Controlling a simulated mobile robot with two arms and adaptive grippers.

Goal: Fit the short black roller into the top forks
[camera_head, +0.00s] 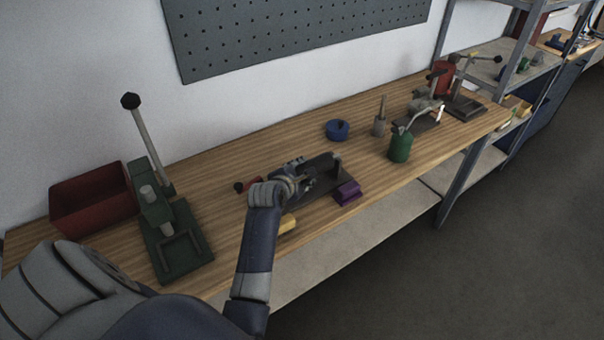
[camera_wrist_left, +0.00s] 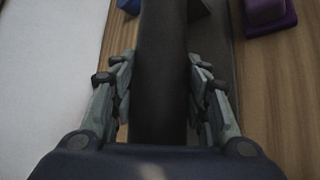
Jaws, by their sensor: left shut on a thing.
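The black roller (camera_wrist_left: 160,75) is a dark cylinder running lengthwise between the fingers of my left gripper (camera_wrist_left: 160,95) in the wrist view. The gripper is shut on it. In the head view my left gripper (camera_head: 302,183) is over the bench at a dark stand with a flat base plate (camera_head: 318,190). The roller (camera_head: 321,163) shows there as a dark bar reaching right from the fingers. The forks are too small and too covered to make out, so I cannot tell whether the roller touches them. My right gripper is not in view.
A purple block (camera_head: 347,192) sits just right of the stand, a yellow piece (camera_head: 287,223) at the front edge. A blue round part (camera_head: 337,130) and green cylinder (camera_head: 400,147) stand farther back. A green lever press (camera_head: 172,225) and red bin (camera_head: 93,198) are left.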

